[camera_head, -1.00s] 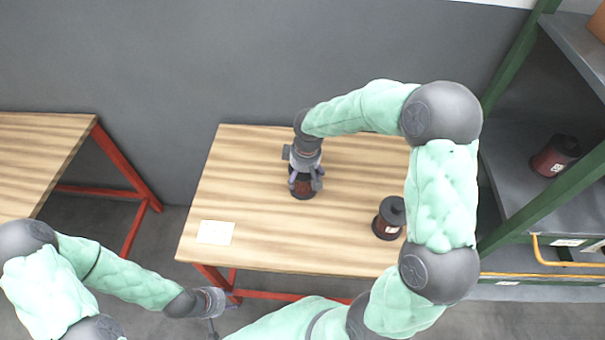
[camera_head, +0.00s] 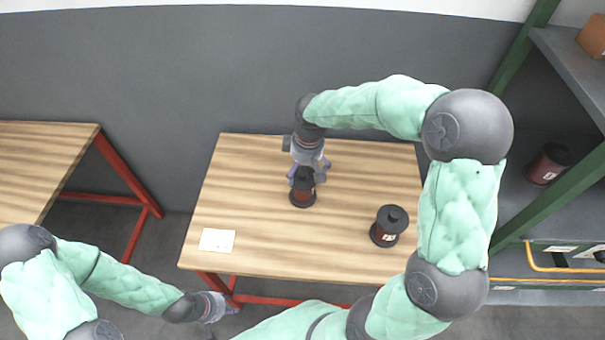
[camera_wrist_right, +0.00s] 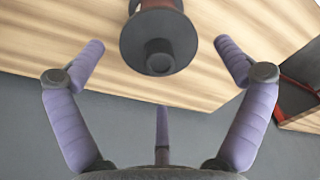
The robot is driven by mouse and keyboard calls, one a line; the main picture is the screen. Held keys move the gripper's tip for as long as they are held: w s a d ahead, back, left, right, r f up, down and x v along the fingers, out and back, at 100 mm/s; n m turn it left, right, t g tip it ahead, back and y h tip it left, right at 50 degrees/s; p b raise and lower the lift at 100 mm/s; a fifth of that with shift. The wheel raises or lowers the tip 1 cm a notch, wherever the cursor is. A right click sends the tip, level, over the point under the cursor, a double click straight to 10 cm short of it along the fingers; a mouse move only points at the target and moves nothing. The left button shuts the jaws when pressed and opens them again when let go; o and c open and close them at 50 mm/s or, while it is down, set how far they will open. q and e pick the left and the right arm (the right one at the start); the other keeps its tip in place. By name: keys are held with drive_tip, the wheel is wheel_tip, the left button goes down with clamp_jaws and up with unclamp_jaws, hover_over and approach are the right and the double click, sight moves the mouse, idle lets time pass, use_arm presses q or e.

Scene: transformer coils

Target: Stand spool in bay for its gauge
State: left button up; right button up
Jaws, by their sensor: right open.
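A dark spool (camera_head: 302,192) with a reddish-brown winding stands upright on the wooden table (camera_head: 260,235). My right gripper (camera_head: 308,172) is just behind it, with its purple fingers spread. In the right wrist view the spool (camera_wrist_right: 158,40) is beyond the open fingertips (camera_wrist_right: 160,58), with nothing held between them. A second spool (camera_head: 389,226) with a pale label stands upright at the table's right side. A third spool (camera_head: 548,163) is on the shelf unit at right. My left gripper (camera_head: 215,307) is low, in front of the table; its finger opening is unclear. No bay markings can be read.
A white card (camera_head: 217,240) lies at the table's front left. The green-framed shelf unit (camera_head: 563,205) stands at right, with a brown box (camera_head: 592,36) on its upper shelf. Another wooden table (camera_head: 40,160) is at left. The front middle of the table is clear.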

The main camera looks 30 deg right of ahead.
sight(299, 180)
drive_tip(key=r, duration=0.3)
drive_tip(key=shift+s+r+p, duration=0.15)
drive_tip(key=shift+s+p, duration=0.05)
drive_tip(key=shift+p, duration=0.1)
drive_tip(key=shift+r, duration=0.1)
drive_tip(key=s+a+n+t+h+p, duration=0.3)
drive_tip(key=a+n+h+p, duration=0.55)
drive_tip(key=n+p, duration=0.75)
drive_tip(key=d+f+n+b, duration=0.1)
drive_tip(key=f, duration=0.1)
drive_tip(key=w+d+f+n+b, duration=0.1)
drive_tip(key=d, duration=0.1)
drive_tip(key=shift+w+d+f+h+b, duration=0.1)
drive_tip(key=shift+d+f+h+b, duration=0.2)
drive_tip(key=shift+f+b, duration=0.1)
drive_tip(key=shift+a+x, duration=0.25)
drive_tip(key=shift+x, duration=2.6)
drive_tip(key=shift+f, duration=0.2)
drive_tip(key=c, duration=1.7)
